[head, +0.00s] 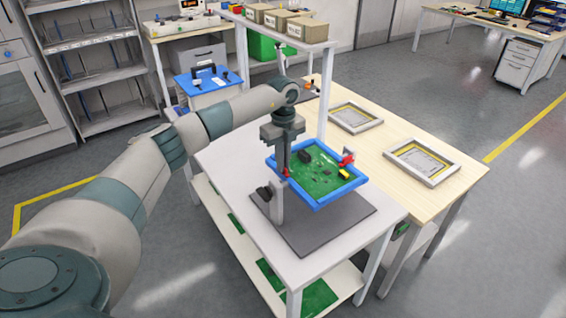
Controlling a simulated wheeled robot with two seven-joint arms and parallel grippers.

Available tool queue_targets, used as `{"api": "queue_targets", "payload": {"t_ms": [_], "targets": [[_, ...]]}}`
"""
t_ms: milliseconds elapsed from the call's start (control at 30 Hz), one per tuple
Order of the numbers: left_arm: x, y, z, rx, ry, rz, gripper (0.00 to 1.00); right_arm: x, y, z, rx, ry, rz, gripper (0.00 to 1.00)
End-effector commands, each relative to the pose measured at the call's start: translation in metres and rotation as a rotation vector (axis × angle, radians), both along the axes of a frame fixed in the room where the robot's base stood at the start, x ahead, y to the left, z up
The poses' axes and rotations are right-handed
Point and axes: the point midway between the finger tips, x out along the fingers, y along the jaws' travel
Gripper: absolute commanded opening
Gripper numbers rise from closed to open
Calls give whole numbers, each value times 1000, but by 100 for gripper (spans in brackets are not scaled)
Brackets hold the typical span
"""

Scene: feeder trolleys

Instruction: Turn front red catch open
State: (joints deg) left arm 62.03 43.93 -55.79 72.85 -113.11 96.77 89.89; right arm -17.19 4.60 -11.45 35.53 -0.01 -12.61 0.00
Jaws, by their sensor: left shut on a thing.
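A blue frame (318,205) holds a green circuit board (322,180) with a black part and a yellow part on it. The frame is held above a dark grey base plate (312,228) on the white table. One red catch (286,172) is at the frame's left side, mostly hidden by my gripper. Another red catch (347,158) is at the right side. My left gripper (284,173) points down and is shut on the left red catch, the one nearer me. The catch's angle is hidden. My right gripper is not in view.
A wooden table (385,140) with two framed trays adjoins on the right. A shelf with cardboard boxes (278,18) stands behind. A blue tray (208,80) is at the back left.

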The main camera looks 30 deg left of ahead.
Motion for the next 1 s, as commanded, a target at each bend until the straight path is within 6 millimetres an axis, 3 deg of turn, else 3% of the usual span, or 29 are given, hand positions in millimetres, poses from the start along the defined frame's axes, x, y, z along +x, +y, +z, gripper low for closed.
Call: {"api": "queue_targets", "payload": {"t_ms": [267, 300, 367, 767, 1000], "targets": [[1, 1, 2, 0, -5, 4, 0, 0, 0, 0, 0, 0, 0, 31], [1, 1, 2, 0, -4, 4, 16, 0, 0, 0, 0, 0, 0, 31], [1, 1, 2, 0, -4, 3, 26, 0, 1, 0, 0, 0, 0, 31], [1, 0, 3, 0, -2, 1, 26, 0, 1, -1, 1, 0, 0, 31], [1, 0, 23, -1, -4, 1, 26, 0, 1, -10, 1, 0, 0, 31]]}}
